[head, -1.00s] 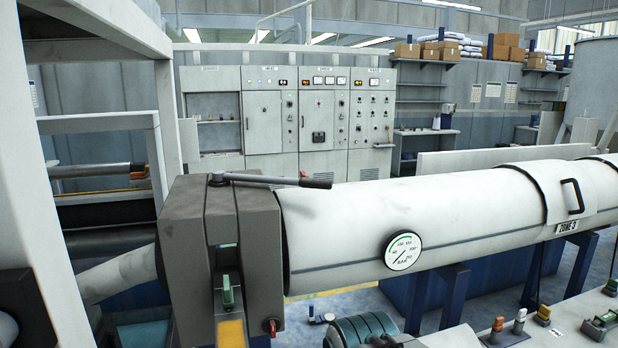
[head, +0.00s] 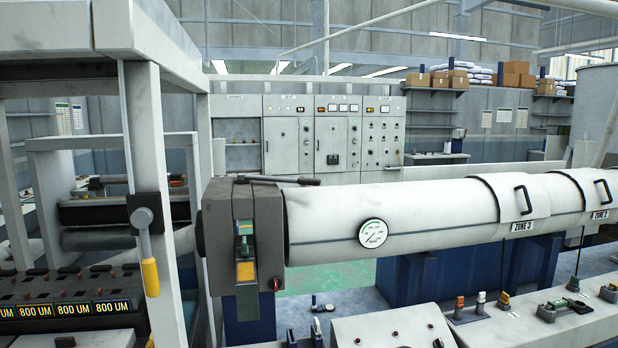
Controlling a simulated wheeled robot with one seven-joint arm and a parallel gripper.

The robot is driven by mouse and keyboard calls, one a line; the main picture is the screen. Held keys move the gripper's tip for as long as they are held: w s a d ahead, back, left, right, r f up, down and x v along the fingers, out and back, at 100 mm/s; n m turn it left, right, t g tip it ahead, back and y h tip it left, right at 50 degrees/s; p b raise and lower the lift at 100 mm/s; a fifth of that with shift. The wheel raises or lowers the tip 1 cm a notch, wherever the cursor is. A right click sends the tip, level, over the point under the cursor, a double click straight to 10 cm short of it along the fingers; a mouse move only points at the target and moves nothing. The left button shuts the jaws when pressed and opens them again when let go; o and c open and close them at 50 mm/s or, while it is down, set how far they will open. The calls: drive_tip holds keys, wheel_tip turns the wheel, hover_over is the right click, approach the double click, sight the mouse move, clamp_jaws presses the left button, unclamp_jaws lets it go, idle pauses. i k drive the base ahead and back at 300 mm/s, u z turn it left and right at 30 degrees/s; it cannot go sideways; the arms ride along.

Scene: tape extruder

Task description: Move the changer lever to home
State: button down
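The dark grey changer block (head: 216,225) stands at the left end of the white extruder barrel (head: 400,212). On its top lies the changer lever (head: 272,179), a thin bar with a dark grip (head: 309,182) at its right end. The lever lies nearly level and points right, over the start of the barrel. Its pivot is near the top left of the block. A green piece and a yellow piece (head: 246,271) sit in the block's front slot. My gripper is not in view.
A frame post (head: 140,180) with a yellow-handled lever (head: 150,275) stands left of the block. A panel with several "800 UM" displays (head: 75,311) is at lower left. A control desk with small levers (head: 560,310) is at lower right. Grey cabinets (head: 287,140) stand behind.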

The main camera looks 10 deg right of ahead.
sight(314, 182)
drive_tip(key=z, duration=0.65)
drive_tip(key=i, duration=1)
drive_tip(key=u, duration=0.1)
